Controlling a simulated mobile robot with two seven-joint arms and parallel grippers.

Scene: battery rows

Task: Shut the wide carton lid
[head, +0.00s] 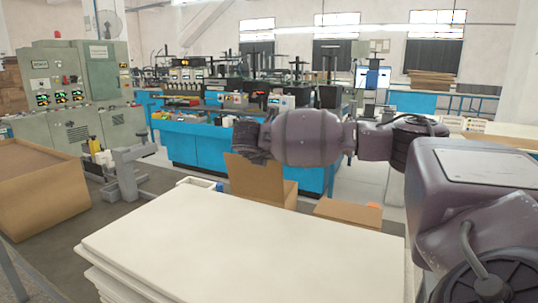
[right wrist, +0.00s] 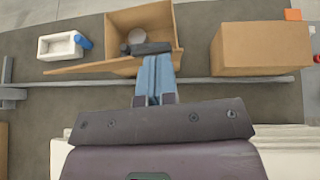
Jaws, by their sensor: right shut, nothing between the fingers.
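The wide carton is an open brown cardboard box. In the head view, the carton (head: 262,185) stands beyond the white surface with a panel raised. My right gripper (right wrist: 153,78) is shut and empty, its blue fingers over the carton's near edge; whether they touch it I cannot tell. In the head view its tip is hard to make out. My left gripper is not in view.
A closed brown carton (right wrist: 262,48) stands to the right, with an orange item (right wrist: 293,14) beyond. A white tray (right wrist: 46,53) with a blue cylinder (right wrist: 84,42) is at left. A white slab stack (head: 250,250) fills the foreground. A large box (head: 45,205) stands left.

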